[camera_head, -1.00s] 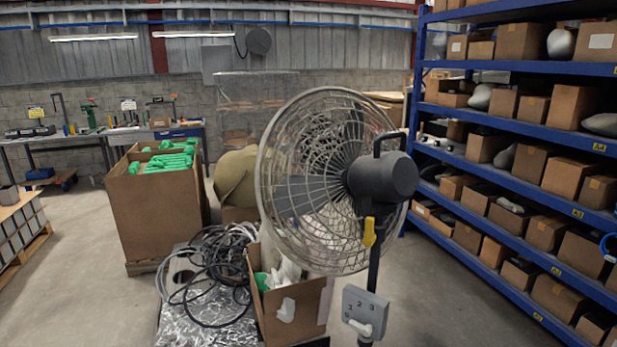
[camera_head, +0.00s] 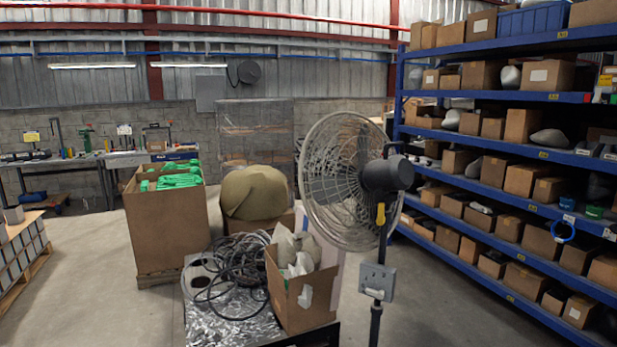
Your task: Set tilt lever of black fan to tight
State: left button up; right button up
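The black fan (camera_head: 388,174) stands upright right of the middle, with its round wire cage (camera_head: 340,215) facing left and away from me. The yellow tilt lever (camera_head: 380,214) hangs roughly straight down below the motor housing, at the top of the pole. I cannot tell from its look whether it is tight or loose. A grey control box (camera_head: 376,282) with a light knob sits lower on the pole. Neither of my grippers is in view.
An open carton (camera_head: 302,303) stands close left of the pole, beside a silvery surface (camera_head: 225,325) with coiled black cable (camera_head: 240,270). A large box (camera_head: 165,232) with green contents is behind. Blue shelving (camera_head: 495,178) runs along the right. Floor right of the pole is clear.

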aim_at(380, 220)
jog(key=z, duration=0.55)
jog(key=i, duration=1.05)
jog(key=z, duration=0.3)
jog(key=k, duration=0.7)
jog(key=z, duration=0.3)
jog(key=i, duration=1.15)
jog(key=z, duration=0.65)
